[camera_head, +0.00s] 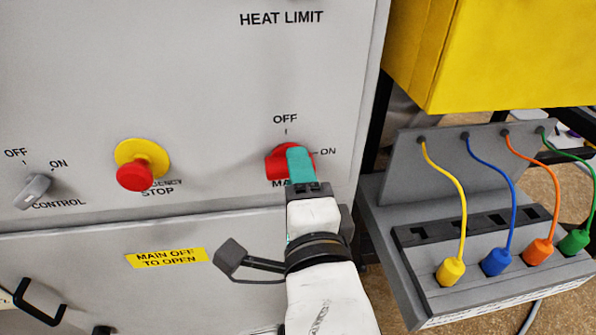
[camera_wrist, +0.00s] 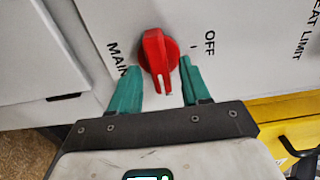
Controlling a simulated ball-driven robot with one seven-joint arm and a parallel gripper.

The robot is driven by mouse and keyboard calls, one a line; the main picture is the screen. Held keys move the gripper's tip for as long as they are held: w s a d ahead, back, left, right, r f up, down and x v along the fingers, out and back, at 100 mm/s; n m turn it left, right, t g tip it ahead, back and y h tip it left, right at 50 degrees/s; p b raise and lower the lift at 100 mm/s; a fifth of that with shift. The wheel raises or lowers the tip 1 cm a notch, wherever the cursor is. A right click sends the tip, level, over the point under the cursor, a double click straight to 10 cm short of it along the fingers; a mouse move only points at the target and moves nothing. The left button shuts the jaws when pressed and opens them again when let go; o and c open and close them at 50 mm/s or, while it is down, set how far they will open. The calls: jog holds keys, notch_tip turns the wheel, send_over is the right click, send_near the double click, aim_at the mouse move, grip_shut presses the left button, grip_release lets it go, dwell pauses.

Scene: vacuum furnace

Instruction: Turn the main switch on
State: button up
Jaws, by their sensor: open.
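The main switch is a red rotary knob (camera_head: 276,162) on the grey panel, with OFF above it and ON at its right. My gripper (camera_head: 300,165) covers part of it and of the MAIN label in the head view. In the wrist view the knob (camera_wrist: 155,48) sits between the two teal fingers of my gripper (camera_wrist: 161,72). The jaws are open, with a visible gap on each side of the knob. The knob's raised bar points down in that view, square to the OFF mark, which lies to the right. This is the ON side.
Left of the switch are a red emergency stop button (camera_head: 135,175) on a yellow collar and a grey control switch (camera_head: 34,191). A yellow MAIN OFF TO OPEN label (camera_head: 166,258) is below. At right stands a grey rack (camera_head: 390,220) with coloured plugs and cables, under a yellow box (camera_head: 500,50).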

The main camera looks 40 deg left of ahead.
jog(key=b+v, duration=0.1)
jog(key=v, duration=0.8)
jog(key=shift+s+d, duration=0.2)
